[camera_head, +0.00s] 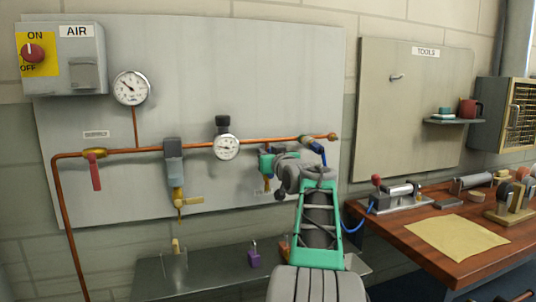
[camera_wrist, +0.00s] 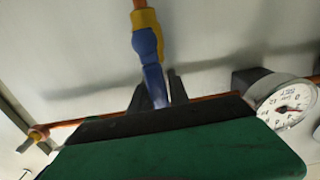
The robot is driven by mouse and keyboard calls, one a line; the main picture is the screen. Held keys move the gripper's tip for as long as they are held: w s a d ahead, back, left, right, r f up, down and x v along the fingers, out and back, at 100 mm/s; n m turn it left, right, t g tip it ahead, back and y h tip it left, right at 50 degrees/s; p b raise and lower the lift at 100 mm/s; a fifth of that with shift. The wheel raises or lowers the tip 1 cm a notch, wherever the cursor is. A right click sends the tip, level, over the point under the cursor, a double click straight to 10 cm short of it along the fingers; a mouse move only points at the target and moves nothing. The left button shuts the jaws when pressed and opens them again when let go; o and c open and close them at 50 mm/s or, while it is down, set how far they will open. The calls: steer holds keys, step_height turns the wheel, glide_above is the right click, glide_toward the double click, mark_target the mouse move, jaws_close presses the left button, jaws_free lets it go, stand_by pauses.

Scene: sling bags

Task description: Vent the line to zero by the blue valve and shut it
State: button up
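The blue valve (camera_wrist: 150,65) shows in the wrist view as a blue lever on a yellow body, with a short copper stub beyond it. My gripper (camera_wrist: 158,90) has a dark finger close on each side of the lever's narrow end, with no clear gap, so it looks shut on it. In the camera_head view my gripper (camera_head: 266,162) is at the pipe's right part and hides most of this valve. A line gauge (camera_head: 227,147) sits left of my gripper; it also shows in the wrist view (camera_wrist: 288,103). Its needle is too small to read surely.
A red-levered valve (camera_head: 95,172) hangs on the copper pipe at left, under another gauge (camera_head: 131,88). The AIR box (camera_head: 85,52) has a red knob at ON. A low shelf (camera_head: 210,274) holds small padlocks. A wooden bench (camera_head: 470,235) with tools stands at right.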

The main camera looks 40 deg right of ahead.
steer(key=o, duration=0.4)
steer(key=shift+c, duration=0.2)
steer(key=v, duration=0.8)
steer(key=shift+b, duration=0.3)
steer(key=shift+w, duration=0.1)
